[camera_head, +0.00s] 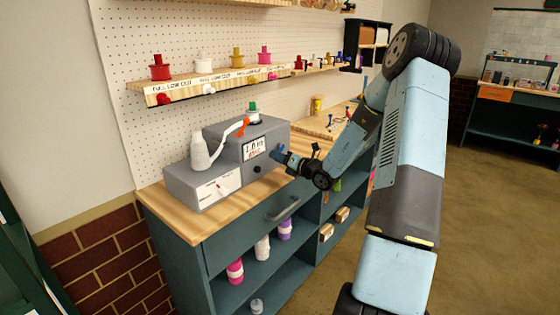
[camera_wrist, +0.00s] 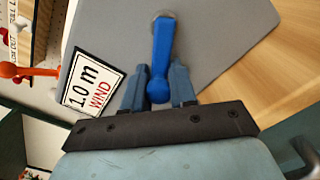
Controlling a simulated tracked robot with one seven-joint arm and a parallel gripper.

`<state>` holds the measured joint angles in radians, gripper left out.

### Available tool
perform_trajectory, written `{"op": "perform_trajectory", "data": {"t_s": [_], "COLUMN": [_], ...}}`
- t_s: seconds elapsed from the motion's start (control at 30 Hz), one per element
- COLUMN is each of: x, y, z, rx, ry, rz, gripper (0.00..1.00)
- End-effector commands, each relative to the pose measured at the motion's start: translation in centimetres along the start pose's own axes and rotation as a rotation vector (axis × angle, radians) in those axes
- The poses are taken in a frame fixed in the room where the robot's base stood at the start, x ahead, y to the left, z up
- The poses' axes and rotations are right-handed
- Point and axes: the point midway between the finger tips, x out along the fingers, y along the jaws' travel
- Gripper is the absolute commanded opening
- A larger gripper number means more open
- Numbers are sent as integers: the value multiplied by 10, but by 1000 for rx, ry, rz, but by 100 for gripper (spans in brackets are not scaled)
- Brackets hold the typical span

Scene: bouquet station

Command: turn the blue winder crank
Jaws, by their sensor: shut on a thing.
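The blue winder crank (camera_wrist: 162,45) sticks out from the grey winder box in the wrist view. Its arm runs from a round pale hub at the top down to a rounded knob at the lower end. My gripper (camera_wrist: 158,88) is shut on the knob end, with one blue-grey finger on each side. In the head view my gripper (camera_head: 283,157) is at the right side of the grey winder (camera_head: 195,182), where the crank is mostly hidden. A sign on the winder reads "1.0 m WIND" (camera_wrist: 92,82). A white spool (camera_head: 200,150) stands on the winder's lower step.
The winder stands on a wooden worktop (camera_head: 185,222) over a teal cabinet with ribbon spools. A shelf (camera_head: 240,80) with coloured spools hangs above on the pegboard. An orange-tipped white arm (camera_head: 236,130) reaches over the winder. Floor is free at the right.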

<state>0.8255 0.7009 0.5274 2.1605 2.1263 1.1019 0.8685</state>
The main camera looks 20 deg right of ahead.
Motion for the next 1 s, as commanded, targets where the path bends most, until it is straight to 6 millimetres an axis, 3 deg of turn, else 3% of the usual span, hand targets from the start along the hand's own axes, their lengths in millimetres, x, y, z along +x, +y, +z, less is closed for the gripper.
{"op": "perform_trajectory", "data": {"t_s": [0.6, 1.0], "x": [1, 1], "y": [23, 28], "z": [19, 29], "rx": [563, 797], "ry": [-6, -8], "rz": [6, 6], "gripper": [0, 0]}}
